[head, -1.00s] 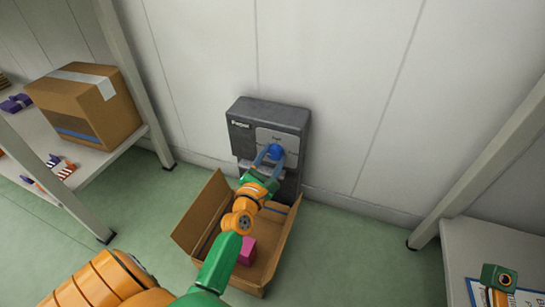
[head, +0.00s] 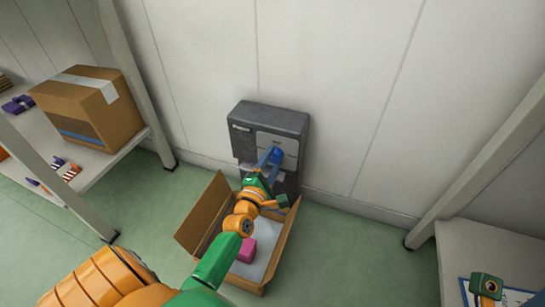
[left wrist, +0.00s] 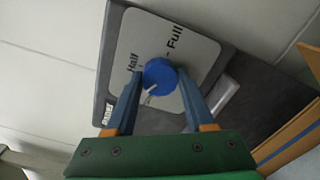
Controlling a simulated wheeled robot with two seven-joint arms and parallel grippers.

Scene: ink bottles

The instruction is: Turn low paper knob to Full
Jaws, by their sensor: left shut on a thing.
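A grey dispenser (head: 268,119) stands against the wall, with a light plate and a blue knob (head: 276,155) on its front. In the left wrist view the knob (left wrist: 160,75) sits below the printed words Half (left wrist: 132,62) and Full (left wrist: 174,38). A white mark on the knob points to the lower left of that picture, away from Full. My left gripper (head: 274,156) is shut on the knob, one blue finger on each side; its fingers also show in the left wrist view (left wrist: 161,72). My right gripper's fingers are not in view.
An open cardboard box (head: 204,215) with a pink block (head: 247,249) stands on the floor below the dispenser, under my left arm. A shelf with a taped carton (head: 92,105) is at left. A white shelf (head: 470,245) is at right.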

